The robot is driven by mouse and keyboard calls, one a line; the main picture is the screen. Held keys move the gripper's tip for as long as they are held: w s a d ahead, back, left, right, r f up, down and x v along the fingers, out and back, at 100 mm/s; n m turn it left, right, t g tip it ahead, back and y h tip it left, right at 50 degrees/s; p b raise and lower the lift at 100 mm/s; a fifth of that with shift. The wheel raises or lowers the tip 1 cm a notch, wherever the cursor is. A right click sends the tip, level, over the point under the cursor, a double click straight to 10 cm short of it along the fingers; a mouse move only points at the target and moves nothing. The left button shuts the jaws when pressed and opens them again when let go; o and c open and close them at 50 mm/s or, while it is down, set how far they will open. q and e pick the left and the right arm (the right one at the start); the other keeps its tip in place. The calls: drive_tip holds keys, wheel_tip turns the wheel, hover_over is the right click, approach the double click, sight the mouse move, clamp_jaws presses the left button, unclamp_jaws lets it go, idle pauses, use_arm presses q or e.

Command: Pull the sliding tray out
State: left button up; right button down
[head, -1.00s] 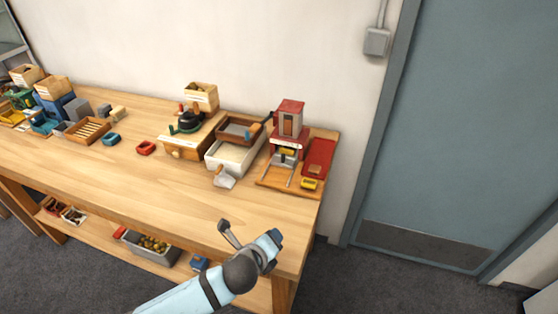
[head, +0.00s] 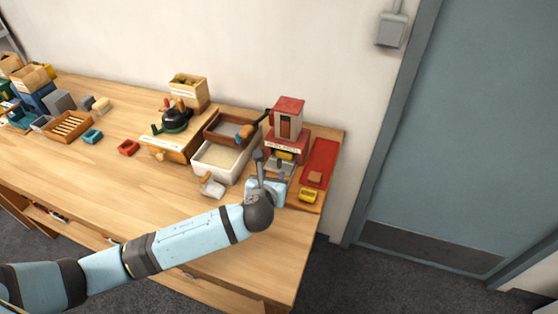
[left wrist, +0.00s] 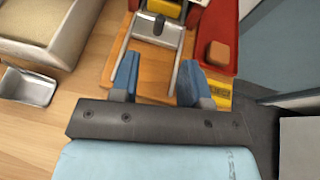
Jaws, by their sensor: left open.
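The red machine (head: 287,122) stands on a wooden board at the table's right end. Below it a grey metal sliding tray (left wrist: 160,30) sits between two metal rails, with a yellow part behind it; its front carries a small dark handle. My left gripper (head: 270,178) is over the board in front of the machine. In the left wrist view its blue fingertips (left wrist: 160,80) are wide apart, with nothing between them but board and rails. The tray lies ahead of the fingertips, apart from them. In the head view my gripper hides part of the rails. My right gripper is not in view.
The table's front middle is clear.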

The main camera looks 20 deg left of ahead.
sight(279, 163)
use_arm(q)
drive_tip(key=x, duration=1)
drive_tip(key=shift+w+f, duration=0.15)
drive_tip(key=shift+w, duration=0.1)
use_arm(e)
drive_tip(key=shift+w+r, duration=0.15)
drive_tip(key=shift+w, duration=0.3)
